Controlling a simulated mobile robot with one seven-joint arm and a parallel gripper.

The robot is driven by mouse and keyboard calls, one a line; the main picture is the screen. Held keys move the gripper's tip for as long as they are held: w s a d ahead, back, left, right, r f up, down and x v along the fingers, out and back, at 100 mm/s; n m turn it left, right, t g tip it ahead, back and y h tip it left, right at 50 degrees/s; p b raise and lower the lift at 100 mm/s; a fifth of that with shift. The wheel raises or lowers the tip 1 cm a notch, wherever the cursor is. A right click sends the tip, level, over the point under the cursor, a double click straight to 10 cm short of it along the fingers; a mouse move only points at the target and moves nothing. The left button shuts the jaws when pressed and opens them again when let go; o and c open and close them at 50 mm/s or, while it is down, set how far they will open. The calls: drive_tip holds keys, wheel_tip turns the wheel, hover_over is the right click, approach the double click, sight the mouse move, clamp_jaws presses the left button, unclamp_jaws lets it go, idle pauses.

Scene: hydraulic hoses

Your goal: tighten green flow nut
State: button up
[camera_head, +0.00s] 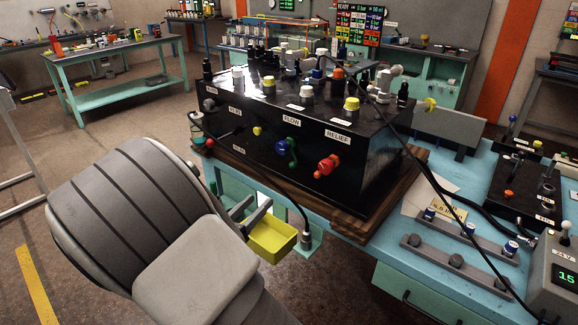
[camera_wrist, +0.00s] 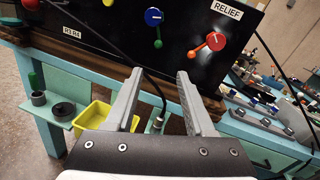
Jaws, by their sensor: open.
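A black hydraulic box (camera_head: 240,135) stands on a wooden board, with a FLOW label on its front panel. Below that label is a green part (camera_head: 292,154) beside a blue knob (camera_head: 283,146). In the wrist view the blue knob (camera_wrist: 154,17) shows at the top, with a small green end (camera_wrist: 158,44) hanging below it. I cannot tell which green part is the nut itself. My gripper (camera_head: 257,205) is open and empty, in front of and below the panel. In the wrist view my gripper (camera_wrist: 160,75) has its fingers apart, touching neither knob.
A red relief handle (camera_head: 327,165) sits right of the green part. A yellow bin (camera_head: 272,238) is just beyond my fingers. A black hose (camera_wrist: 148,70) hangs down in front of the box. The teal bench (camera_head: 350,232) extends right, holding grey racks and a black control box.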

sight(291, 167)
drive_tip(key=x, duration=1.7)
drive_tip(key=shift+w, duration=0.25)
clamp_jaws()
